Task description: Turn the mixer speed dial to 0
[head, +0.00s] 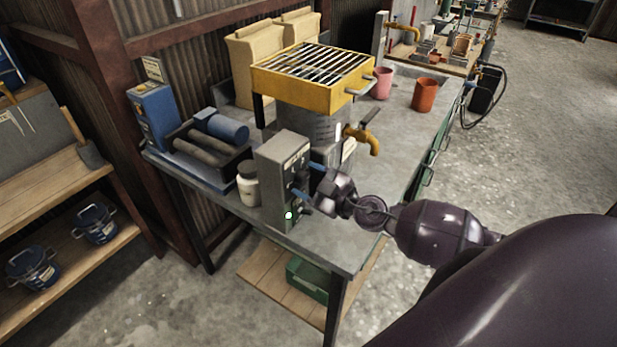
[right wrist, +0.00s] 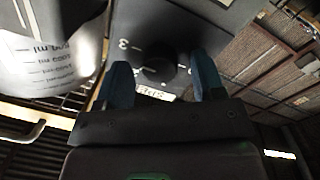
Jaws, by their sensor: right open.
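The mixer control box (head: 280,170) is a grey upright box with a lit green lamp, near the front edge of the bench. Its dial (right wrist: 160,71) is a round black knob, seen in the right wrist view beside a printed 3; I cannot read where it points. My right gripper (head: 310,182) is at the box's right-hand face. In the right wrist view my right gripper (right wrist: 161,78) has its two blue fingers apart, one on each side of the dial, with gaps visible. In the head view the gripper hides the dial. My left gripper is out of view.
A graduated container (right wrist: 45,55) stands close beside the box, under a yellow grated tray (head: 300,90) and near a yellow tap (head: 366,138). A white jar (head: 248,184) stands left of the box. The bench top (head: 345,235) is clear in front.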

